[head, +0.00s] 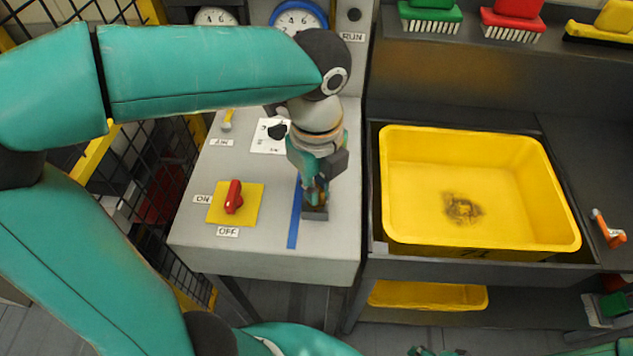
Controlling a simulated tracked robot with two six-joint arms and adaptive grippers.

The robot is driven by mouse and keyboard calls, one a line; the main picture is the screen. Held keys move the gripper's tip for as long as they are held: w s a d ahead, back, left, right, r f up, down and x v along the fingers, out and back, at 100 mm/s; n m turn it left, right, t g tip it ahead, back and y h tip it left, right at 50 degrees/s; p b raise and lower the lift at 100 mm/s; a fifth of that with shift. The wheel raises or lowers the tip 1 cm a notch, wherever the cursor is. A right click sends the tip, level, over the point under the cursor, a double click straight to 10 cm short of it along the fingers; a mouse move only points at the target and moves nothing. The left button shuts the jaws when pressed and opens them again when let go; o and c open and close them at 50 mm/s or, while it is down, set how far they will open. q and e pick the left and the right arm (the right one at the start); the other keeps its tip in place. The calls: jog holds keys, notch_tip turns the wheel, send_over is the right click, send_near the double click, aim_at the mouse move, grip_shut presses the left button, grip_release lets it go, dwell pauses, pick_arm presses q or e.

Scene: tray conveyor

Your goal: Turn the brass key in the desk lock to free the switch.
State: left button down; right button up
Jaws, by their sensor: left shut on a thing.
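My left gripper (316,188) points down at the desk lock, a small dark block (316,214) near the desk's front right. It is shut on the brass key, which is mostly hidden by the fingers; I cannot tell how far the key is turned. The red switch (233,196) stands on a yellow plate (216,213) left of the lock, between ON and OFF labels. Only small teal and dark parts of what seems my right gripper (436,351) show at the bottom edge; its jaws cannot be read.
A blue strip (294,225) lies on the grey desk (270,256) just left of the lock. A yellow tray (558,226) sits to the right. Dials stand behind my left arm, and a mesh fence (160,160) borders the desk's left side.

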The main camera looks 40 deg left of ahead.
pick_arm(q)
jog(key=shift+m+p, duration=0.35)
jog(key=shift+m, duration=1.25)
jog(key=shift+r+m+p, duration=0.1)
jog(key=shift+m+p, duration=0.2)
jog(key=shift+m, duration=1.1)
